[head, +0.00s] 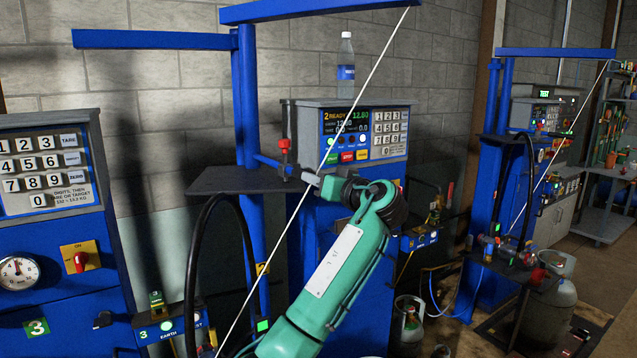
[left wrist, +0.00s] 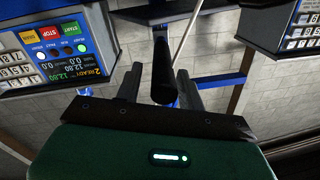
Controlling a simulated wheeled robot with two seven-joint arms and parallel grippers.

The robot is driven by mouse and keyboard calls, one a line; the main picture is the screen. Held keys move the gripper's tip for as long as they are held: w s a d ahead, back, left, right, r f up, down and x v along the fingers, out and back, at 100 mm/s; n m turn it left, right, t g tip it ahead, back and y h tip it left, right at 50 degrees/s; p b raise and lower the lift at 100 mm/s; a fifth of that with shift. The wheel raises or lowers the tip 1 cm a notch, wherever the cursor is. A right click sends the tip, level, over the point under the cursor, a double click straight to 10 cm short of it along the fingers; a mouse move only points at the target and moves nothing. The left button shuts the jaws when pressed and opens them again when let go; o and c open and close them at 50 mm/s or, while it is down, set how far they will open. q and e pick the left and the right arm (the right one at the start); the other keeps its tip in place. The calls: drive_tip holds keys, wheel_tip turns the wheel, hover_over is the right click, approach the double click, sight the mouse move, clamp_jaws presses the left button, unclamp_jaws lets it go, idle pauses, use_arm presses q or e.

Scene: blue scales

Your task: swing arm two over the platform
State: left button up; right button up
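In the head view, a blue boom (head: 310,11) crosses the top from a blue post (head: 249,100), and another blue boom (head: 150,40) extends left. I cannot tell which is arm two. A flat dark grey platform (head: 225,182) lies beside the post. A red-knobbed dark handle (head: 285,150) stands at the platform's right end. My left gripper (head: 312,180) is just right of that handle. In the left wrist view, my left gripper (left wrist: 158,85) has its fingers apart, with a dark cylinder (left wrist: 163,70) between them. Contact is unclear. My right gripper is not in view.
A thin pale line (head: 360,95) slants from the upper boom's right end, passing by my left gripper. The console (head: 362,135) reads "2 READY" and "12.80", with a bottle (head: 346,68) on top. Another blue scale (head: 497,150) stands right. A black hose (head: 192,260) hangs below the platform.

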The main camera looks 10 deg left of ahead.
use_arm(q)
drive_tip(key=shift+o, duration=0.2)
drive_tip(key=shift+w+d+f, duration=0.15)
drive_tip(key=shift+w+f, duration=0.05)
drive_tip(key=shift+w, duration=0.05)
drive_tip(key=shift+s, duration=0.2)
drive_tip(key=shift+s+d, duration=0.2)
drive_tip(key=shift+s, duration=0.05)
drive_tip(key=b+v, duration=0.4)
drive_tip(key=v, duration=0.9)
drive_tip(key=shift+w+d, duration=0.15)
drive_tip(key=shift+w, duration=0.05)
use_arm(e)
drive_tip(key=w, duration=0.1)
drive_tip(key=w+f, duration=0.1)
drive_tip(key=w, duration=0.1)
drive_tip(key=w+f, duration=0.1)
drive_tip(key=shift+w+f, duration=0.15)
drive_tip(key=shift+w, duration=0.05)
